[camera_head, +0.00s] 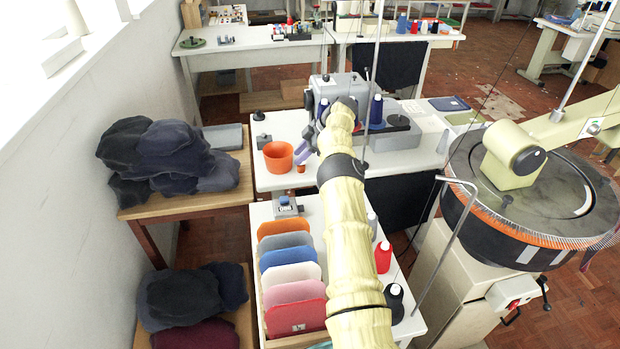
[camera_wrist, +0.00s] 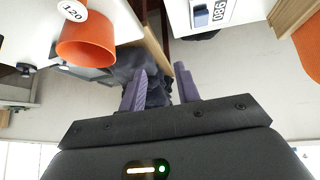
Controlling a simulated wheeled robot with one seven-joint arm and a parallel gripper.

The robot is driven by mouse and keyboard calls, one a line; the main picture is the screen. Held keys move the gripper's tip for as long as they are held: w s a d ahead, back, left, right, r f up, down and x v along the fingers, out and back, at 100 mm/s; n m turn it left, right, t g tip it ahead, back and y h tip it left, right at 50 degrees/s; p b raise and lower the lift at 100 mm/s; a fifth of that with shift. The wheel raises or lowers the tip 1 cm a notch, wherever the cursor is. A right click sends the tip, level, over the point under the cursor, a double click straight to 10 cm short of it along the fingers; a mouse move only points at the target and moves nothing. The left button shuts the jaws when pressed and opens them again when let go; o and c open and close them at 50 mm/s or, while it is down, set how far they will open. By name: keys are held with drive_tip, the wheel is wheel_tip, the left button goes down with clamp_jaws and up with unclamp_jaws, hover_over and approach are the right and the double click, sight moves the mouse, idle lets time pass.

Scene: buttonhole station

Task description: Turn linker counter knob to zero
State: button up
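The linker (camera_head: 530,200), a round dark dial machine with an orange-edged rim, stands at the right in the head view. A red and white box (camera_head: 515,290) with a dark knob-like part is on its stand; I cannot tell whether this is the counter knob. My gripper (camera_head: 303,152) is over the middle table, far left of the linker. Its purple fingers are apart and empty in the wrist view (camera_wrist: 160,86).
An orange cup (camera_head: 278,158) stands left of my gripper, large in the wrist view (camera_wrist: 88,42) near a "120" disc (camera_wrist: 73,10). Coloured fabric panels (camera_head: 291,272) and thread cones (camera_head: 383,257) fill the near table. A bent metal rod (camera_head: 450,240) rises before the linker.

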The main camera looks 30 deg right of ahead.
drive_tip(key=w+d+r+m+t+h, duration=0.1)
drive_tip(key=w+r+m+t+h, duration=0.15)
drive_tip(key=r+m+t, duration=0.6)
drive_tip(key=w+d+r+m+t+h, duration=0.15)
drive_tip(key=r+t+h, duration=0.25)
drive_tip(key=r, duration=0.9)
drive_tip(key=s+a+f+m+g, duration=0.1)
drive_tip(key=s+a+f+g, duration=0.3)
drive_tip(key=s, duration=1)
drive_tip(key=s+a+f+m+g, duration=0.1)
drive_tip(key=s+a+f+g, duration=0.4)
drive_tip(key=s+a, duration=0.6)
drive_tip(key=s+a+f+m+g, duration=0.2)
drive_tip(key=s+a+f+g, duration=0.2)
drive_tip(key=s, duration=1.4)
drive_tip(key=a+f, duration=0.2)
drive_tip(key=a, duration=0.1)
drive_tip(key=shift+s+a+f, duration=0.15)
drive_tip(key=shift+s+f, duration=0.15)
drive_tip(key=shift+o, duration=0.2)
drive_tip(key=shift+w, duration=0.15)
drive_tip(key=shift+o, duration=0.3)
